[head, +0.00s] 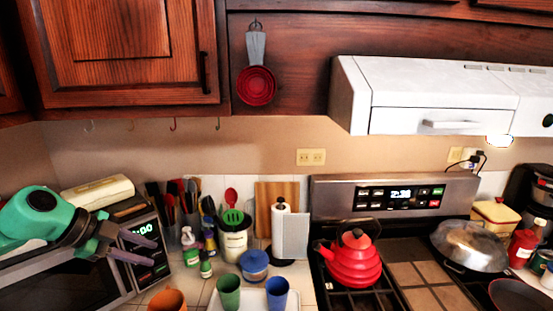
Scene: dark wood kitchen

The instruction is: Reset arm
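My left arm is green and comes in from the left. Its gripper (151,253) is in front of the microwave or toaster oven (147,225) with the green display. Its two grey fingers are apart, and nothing shows between them. I cannot tell whether the fingers touch the oven front. My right gripper is not in view.
Green and blue cups (277,291) and an orange cup (167,300) stand at the counter front, near bottles and a utensil crock (234,242). A red kettle (353,262) and a domed metal lid (469,246) are on the stove. A white range hood (440,95) juts out above.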

